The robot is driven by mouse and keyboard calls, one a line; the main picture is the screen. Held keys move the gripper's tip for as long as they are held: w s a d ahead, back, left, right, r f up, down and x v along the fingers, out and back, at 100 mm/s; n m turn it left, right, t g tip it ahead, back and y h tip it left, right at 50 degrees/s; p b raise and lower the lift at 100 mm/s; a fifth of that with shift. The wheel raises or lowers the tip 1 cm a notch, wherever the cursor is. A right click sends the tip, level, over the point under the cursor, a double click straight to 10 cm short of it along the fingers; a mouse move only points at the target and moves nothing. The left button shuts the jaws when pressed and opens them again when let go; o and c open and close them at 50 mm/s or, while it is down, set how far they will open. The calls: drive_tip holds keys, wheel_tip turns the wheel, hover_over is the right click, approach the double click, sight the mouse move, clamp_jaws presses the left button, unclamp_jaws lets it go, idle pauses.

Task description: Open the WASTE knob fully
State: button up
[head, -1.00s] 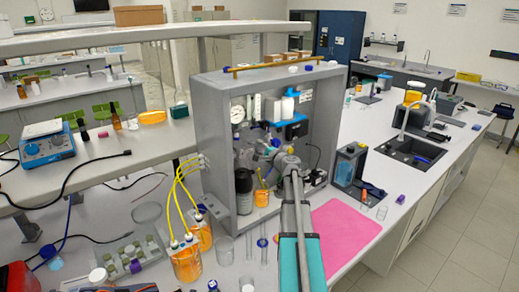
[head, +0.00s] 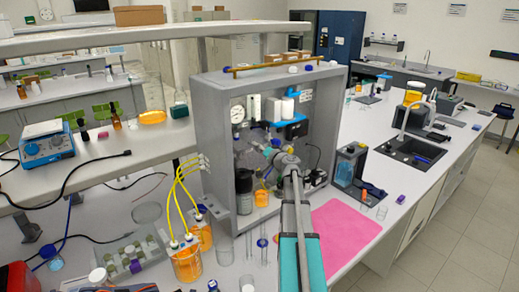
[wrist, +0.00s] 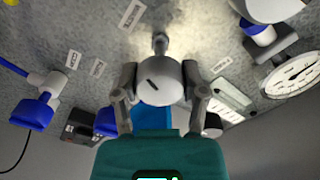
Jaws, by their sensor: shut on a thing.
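In the wrist view a round pale knob (wrist: 161,88) with a short black mark on its face sits on a short stem from the grey panel. The mark lies at a slant. My gripper (wrist: 161,98) has one finger on each side of the knob and is shut on it. A paper label (wrist: 132,15) is near the stem, but I cannot read it, so I cannot confirm that this is the WASTE knob. In the head view my gripper (head: 271,154) reaches into the grey rig frame (head: 215,150), and my arm hides the knob.
In the wrist view a dial gauge (wrist: 292,74) and a blue-handled valve (wrist: 258,36) are at the right, with a blue knob (wrist: 32,112) at the left. In the head view beakers of orange liquid (head: 187,264) stand left of my arm, and a pink mat (head: 345,232) lies right.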

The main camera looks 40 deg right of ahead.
drive_tip(key=n, duration=0.4)
drive_tip(key=shift+n, duration=0.3)
idle(0.4)
drive_tip(key=o, duration=1.2)
drive_tip(key=shift+c, duration=0.2)
drive_tip(key=s, duration=1.2)
